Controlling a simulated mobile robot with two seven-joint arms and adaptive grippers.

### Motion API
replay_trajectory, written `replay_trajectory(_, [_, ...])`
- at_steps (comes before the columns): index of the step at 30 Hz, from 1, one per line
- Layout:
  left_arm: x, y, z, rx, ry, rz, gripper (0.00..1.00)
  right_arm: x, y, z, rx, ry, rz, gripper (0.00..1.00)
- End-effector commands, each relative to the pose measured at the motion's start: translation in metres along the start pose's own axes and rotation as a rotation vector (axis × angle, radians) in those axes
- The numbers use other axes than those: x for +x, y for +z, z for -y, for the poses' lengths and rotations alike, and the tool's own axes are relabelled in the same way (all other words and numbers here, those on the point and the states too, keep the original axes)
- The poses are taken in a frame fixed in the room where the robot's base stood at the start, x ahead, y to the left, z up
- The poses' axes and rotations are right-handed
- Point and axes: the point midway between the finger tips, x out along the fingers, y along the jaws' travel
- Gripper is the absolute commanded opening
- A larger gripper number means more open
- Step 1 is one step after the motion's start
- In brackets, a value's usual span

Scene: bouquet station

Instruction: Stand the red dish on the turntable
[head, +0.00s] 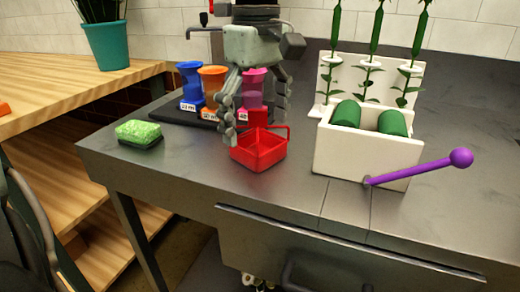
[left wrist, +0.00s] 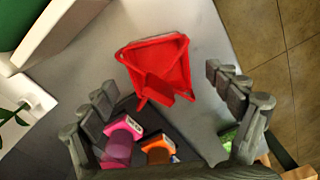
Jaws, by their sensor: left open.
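The red dish (head: 258,152), a small square open dish with a raised handle, stands on the dark counter near its front. My left gripper (head: 255,122) points down just above and behind the dish, its fingers spread and nothing between them. In the left wrist view the dish (left wrist: 158,62) lies ahead of the fingertips, apart from both. I cannot make out a turntable in either view. My right gripper does not show.
Blue, orange and pink vases (head: 190,87) stand on a dark slab (head: 170,112) behind the dish. A green sponge (head: 139,133) lies left. A white box (head: 352,152) with a purple lever (head: 420,167) stands right. Counter is bare between sponge and dish.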

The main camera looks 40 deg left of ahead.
Motion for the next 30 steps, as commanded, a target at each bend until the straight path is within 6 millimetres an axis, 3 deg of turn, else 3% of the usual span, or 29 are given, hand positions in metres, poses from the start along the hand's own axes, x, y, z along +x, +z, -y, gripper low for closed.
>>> replay_trajectory(6, [0.03,0.0,0.0,0.0,-0.002,0.001,0.9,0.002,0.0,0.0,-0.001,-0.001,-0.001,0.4])
replay_trajectory(14, [0.033,0.0,-0.001,0.0,0.0,0.001,0.9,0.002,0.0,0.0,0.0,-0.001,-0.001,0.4])
replay_trajectory(30, [0.033,0.0,-0.001,-0.001,0.0,0.001,0.26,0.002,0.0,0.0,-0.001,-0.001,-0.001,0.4])
